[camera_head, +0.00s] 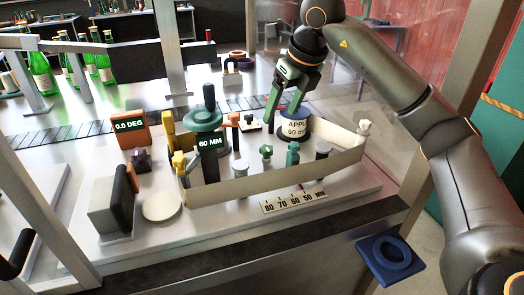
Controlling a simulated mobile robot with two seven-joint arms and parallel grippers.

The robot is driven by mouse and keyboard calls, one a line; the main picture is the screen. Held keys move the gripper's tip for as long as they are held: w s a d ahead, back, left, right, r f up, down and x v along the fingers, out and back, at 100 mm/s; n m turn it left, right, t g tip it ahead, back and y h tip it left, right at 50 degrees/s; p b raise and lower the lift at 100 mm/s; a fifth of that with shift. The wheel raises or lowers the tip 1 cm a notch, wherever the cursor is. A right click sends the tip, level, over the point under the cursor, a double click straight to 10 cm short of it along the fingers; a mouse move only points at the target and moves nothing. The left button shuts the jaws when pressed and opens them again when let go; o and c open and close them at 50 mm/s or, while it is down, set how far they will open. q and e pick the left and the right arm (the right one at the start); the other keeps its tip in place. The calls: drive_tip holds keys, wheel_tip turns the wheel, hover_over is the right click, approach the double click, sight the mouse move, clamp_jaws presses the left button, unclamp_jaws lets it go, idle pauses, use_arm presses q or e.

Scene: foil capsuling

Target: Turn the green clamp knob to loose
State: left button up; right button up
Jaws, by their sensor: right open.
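A small green knob (266,152) with lobes stands on the white board inside the low cream band (270,183). A taller green post-like part (292,152) stands just right of it. A large dark green handwheel (203,120) with a black handle sits above a "60 MM" display to the left. I cannot tell for certain which green part is the clamp knob; the small lobed one looks most like it. My right gripper (280,119) is open, pointing down, above and behind the small knob and apart from it. Its fingertips are near the labelled spool. My left gripper is not in view.
An orange "0.0 DEG" display (131,130) and a grey block (110,208) stand left. A scale strip (295,201) lies in front. Green bottles (103,66) stand at the back left. A blue ring holder (390,258) hangs at the front right.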

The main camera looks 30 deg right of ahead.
sight(267, 148)
drive_tip(key=x, duration=1.2)
drive_tip(key=shift+f, duration=0.25)
clamp_jaws()
